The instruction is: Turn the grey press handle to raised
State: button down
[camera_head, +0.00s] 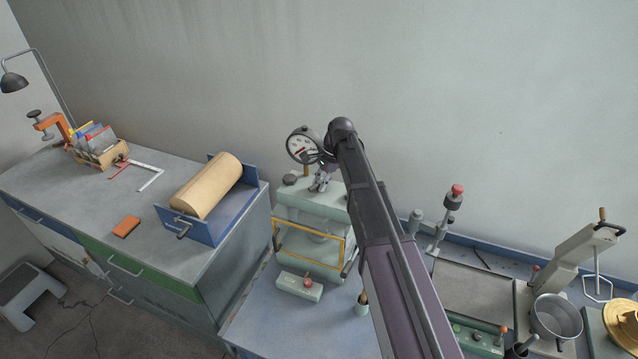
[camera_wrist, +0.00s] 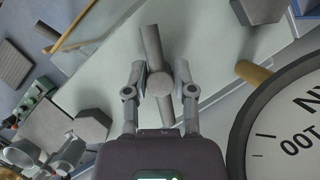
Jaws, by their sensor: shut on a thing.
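The grey press handle (camera_wrist: 151,45) is a bar with a round hub in the wrist view. It lies between the two fingers of my gripper (camera_wrist: 161,86), which is shut on it. In the head view my gripper (camera_head: 322,181) reaches down onto the top of the pale green press (camera_head: 310,203), and the handle there is small and mostly hidden by the fingers and arm. The bar runs nearly along the fingers' direction in the wrist view. I cannot tell its exact angle on the press.
A round dial gauge (camera_head: 302,145) stands close behind my gripper and fills the right of the wrist view (camera_wrist: 290,120). A yellow guard bar (camera_head: 308,228) crosses the press front.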

jog(key=shift+c, duration=2.2)
grip_release()
jog(key=shift+w, duration=0.1)
jog(key=shift+c, duration=0.3)
jog(key=shift+r, duration=0.1)
